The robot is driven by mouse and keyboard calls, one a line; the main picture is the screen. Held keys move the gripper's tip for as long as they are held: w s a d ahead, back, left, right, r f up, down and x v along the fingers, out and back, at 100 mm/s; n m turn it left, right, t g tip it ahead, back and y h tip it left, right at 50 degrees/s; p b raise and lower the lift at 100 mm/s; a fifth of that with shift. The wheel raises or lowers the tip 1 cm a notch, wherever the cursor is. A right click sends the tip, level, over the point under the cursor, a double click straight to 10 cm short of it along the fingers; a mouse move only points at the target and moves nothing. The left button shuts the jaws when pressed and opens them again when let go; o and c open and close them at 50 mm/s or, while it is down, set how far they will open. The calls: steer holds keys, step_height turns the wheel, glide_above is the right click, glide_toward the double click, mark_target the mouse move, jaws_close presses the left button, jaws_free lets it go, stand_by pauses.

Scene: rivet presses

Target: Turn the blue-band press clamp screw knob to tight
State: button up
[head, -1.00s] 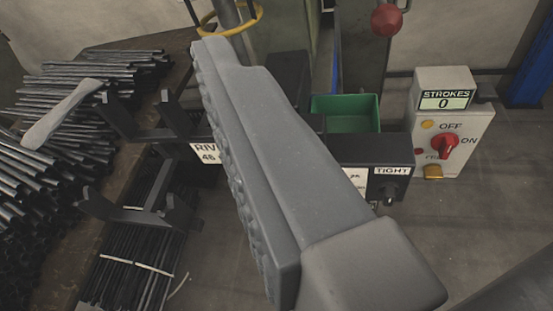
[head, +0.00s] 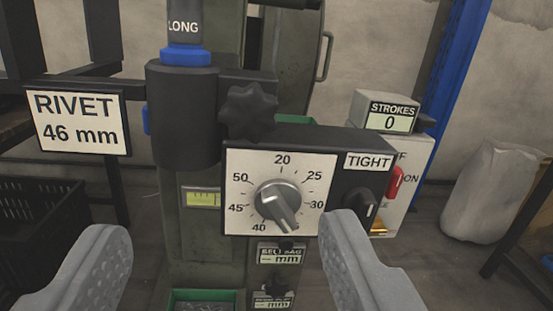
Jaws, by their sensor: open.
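The press with a blue band (head: 187,55) stands ahead, its upper part marked LONG. A black lobed star knob (head: 247,110) sits on its dark collar. A black pointer knob (head: 358,206) sits on a dark box under a TIGHT label (head: 368,161). I cannot tell for sure which of the two is the clamp screw knob. My gripper (head: 225,232) is open and empty, its grey fingers wide apart at the lower left and lower right. The right finger overlaps the corner of the dial plate in view, just left of and below the pointer knob; neither knob is between the fingertips.
A white dial (head: 250,170) with a silver pointer knob (head: 278,203) faces me, pointing down-right. A RIVET 46 mm sign (head: 80,121) hangs left. A STROKES counter (head: 392,117) reads 0 above a box with a red switch (head: 396,183). A green tray (head: 203,294) is below.

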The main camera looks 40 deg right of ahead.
mark_target(243, 116)
steer(key=x, duration=0.4)
steer(key=b+x, duration=0.1)
steer(key=x, duration=0.8)
steer(key=shift+s+d+f, duration=0.15)
steer(key=shift+s+d, duration=0.1)
steer(key=shift+d, duration=0.15)
steer(key=shift+w+d, duration=0.35)
steer(key=shift+w, duration=0.25)
steer(key=c, duration=1)
steer(key=shift+a, duration=0.35)
steer(key=shift+d+b, duration=0.1)
steer(key=shift+b, duration=0.2)
